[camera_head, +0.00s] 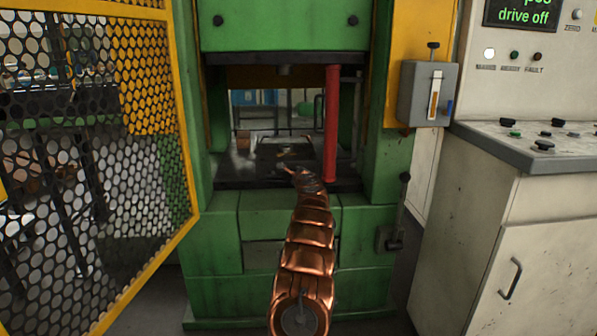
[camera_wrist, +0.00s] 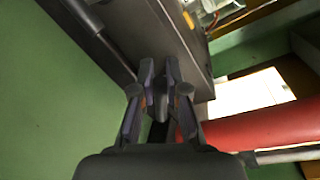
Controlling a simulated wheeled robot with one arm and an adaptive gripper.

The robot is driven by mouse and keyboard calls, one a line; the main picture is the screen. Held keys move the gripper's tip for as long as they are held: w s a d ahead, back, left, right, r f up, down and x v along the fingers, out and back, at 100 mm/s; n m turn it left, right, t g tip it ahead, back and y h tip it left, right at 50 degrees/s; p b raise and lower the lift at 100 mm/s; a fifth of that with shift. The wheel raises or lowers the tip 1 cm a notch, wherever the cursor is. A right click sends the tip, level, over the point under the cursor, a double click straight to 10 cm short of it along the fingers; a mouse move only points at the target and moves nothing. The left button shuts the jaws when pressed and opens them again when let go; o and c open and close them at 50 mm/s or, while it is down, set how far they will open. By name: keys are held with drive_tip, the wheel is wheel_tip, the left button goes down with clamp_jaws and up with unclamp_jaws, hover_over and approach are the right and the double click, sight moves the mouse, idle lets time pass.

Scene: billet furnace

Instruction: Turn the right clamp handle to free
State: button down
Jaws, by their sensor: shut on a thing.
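My copper-coloured arm reaches into the opening of the green press, and my gripper (camera_head: 286,170) is low over the dark press bed (camera_head: 235,172). In the wrist view, my gripper (camera_wrist: 161,85) has its two fingers closed in on a small dark piece (camera_wrist: 160,104), which I take to be the right clamp handle. Its shape is mostly hidden by the fingers, and its turn position cannot be told. A dark grey block (camera_wrist: 165,40) lies just beyond the fingertips. In the head view the handle is too small and covered to make out.
A red upright post (camera_head: 331,123) stands close right of my gripper; it also shows in the wrist view (camera_wrist: 260,122). A yellow mesh guard (camera_head: 150,262) stands left. A lever (camera_head: 400,205) is on the press's right front. A control desk (camera_head: 520,150) stands right.

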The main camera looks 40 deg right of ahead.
drive_tip(key=n, duration=0.1)
drive_tip(key=f+n, duration=0.1)
drive_tip(key=n, duration=0.1)
drive_tip(key=shift+w+a+g, duration=0.15)
drive_tip(key=shift+a+g, duration=0.05)
drive_tip(key=shift+g, duration=0.2)
drive_tip(key=shift+f+n+h, duration=0.2)
drive_tip(key=shift+n+h, duration=0.4)
drive_tip(key=shift+n, duration=0.5)
drive_tip(key=c, duration=1.2)
unclamp_jaws()
drive_tip(key=shift+a+r, duration=0.1)
drive_tip(key=shift+a, duration=0.05)
